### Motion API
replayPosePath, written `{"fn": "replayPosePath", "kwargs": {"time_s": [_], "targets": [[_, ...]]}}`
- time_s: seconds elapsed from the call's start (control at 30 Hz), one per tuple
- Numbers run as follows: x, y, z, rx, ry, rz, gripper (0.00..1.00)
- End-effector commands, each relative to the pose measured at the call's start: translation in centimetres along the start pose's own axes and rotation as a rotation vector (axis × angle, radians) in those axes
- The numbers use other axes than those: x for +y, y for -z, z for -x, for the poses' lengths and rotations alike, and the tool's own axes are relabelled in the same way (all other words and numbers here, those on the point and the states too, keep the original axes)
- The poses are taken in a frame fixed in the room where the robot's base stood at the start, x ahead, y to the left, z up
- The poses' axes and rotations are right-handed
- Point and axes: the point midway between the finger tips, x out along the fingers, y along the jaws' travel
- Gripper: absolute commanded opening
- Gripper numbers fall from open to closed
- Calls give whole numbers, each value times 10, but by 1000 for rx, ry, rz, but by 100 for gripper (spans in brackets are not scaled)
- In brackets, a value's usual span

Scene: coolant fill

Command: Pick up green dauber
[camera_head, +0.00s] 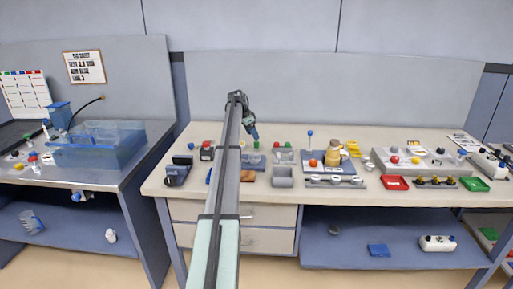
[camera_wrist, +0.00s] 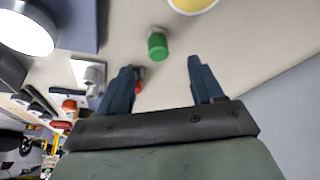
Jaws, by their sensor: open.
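The green dauber (camera_wrist: 158,46) shows in the wrist view as a short green cylinder with a pale grey end. It is just beyond the fingertips and lies between their lines, apart from both fingers. My gripper (camera_wrist: 161,66) is open, with two dark blue fingers and nothing between them. In the head view my gripper (camera_head: 255,135) points down over the back of the workbench, left of the middle. The dauber is too small there to make out surely beside the gripper.
In the wrist view a small red thing (camera_wrist: 139,75) shows beside the left finger, and a round yellow-and-white item (camera_wrist: 192,4) is at the top edge. In the head view a grey bin (camera_head: 283,181) stands in front, and a blue board (camera_head: 309,170) with a tan stack (camera_head: 333,155) is to the right.

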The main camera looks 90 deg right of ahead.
Motion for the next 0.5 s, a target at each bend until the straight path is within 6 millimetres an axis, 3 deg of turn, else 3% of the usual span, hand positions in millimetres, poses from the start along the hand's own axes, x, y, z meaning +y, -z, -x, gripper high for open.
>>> {"fn": "replayPosePath", "kwargs": {"time_s": [0.5], "targets": [[2, -1, -45, -1, -1, 0, 66]]}}
